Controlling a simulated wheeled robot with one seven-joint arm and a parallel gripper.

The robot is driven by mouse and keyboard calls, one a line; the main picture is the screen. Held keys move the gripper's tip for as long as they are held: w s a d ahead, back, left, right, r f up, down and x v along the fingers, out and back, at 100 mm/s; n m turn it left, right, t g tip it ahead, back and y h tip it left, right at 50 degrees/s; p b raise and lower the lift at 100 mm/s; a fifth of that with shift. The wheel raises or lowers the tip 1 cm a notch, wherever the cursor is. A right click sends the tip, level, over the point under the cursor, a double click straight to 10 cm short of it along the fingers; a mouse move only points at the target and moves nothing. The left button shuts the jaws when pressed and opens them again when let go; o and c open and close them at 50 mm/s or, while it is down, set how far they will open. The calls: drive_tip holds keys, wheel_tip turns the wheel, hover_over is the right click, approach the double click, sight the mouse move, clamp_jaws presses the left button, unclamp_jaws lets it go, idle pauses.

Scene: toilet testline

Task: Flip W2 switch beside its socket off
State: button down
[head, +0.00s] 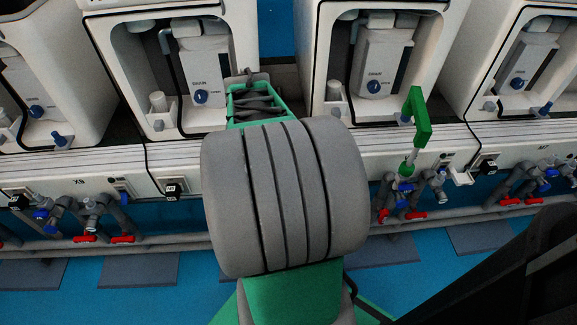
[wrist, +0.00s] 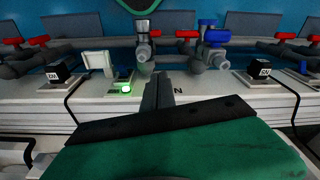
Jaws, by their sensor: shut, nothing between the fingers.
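In the wrist view, my gripper (wrist: 158,80) is shut and empty, its dark fingertips over the white panel strip. Just left of them is a small switch plate (wrist: 112,92) with a lit green lamp (wrist: 125,89). Beside it, further left, a white flap or socket cover (wrist: 97,62) stands out from the panel. The fingertips appear apart from the plate; contact cannot be told. The fingers cover part of the panel label, so W2 cannot be read. In the head view, my gripper (head: 412,158) points down at the panel right of my arm, near the white flap (head: 461,178).
Black plugs (wrist: 60,73) and (wrist: 259,69) with cables stand either side. White toilet units (head: 375,60) stand behind the panel. My arm hides the middle of the head view.

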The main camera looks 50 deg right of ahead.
drive_tip(key=s+d+m, duration=0.2)
drive_tip(key=s+d, duration=0.3)
drive_tip(key=d, duration=0.3)
drive_tip(key=shift+r+m+p, duration=0.25)
drive_tip(key=shift+m+p, duration=0.05)
drive_tip(key=shift+p, duration=0.15)
drive_tip(key=shift+s, duration=0.1)
drive_tip(key=f+b, duration=0.1)
drive_tip(key=f, duration=0.2)
drive_tip(key=f+b, duration=0.1)
drive_tip(key=f, duration=0.2)
drive_tip(key=f+b, duration=0.2)
drive_tip(key=f, duration=0.2)
drive_tip(key=shift+w+d, duration=0.25)
drive_tip(key=shift+w, duration=0.05)
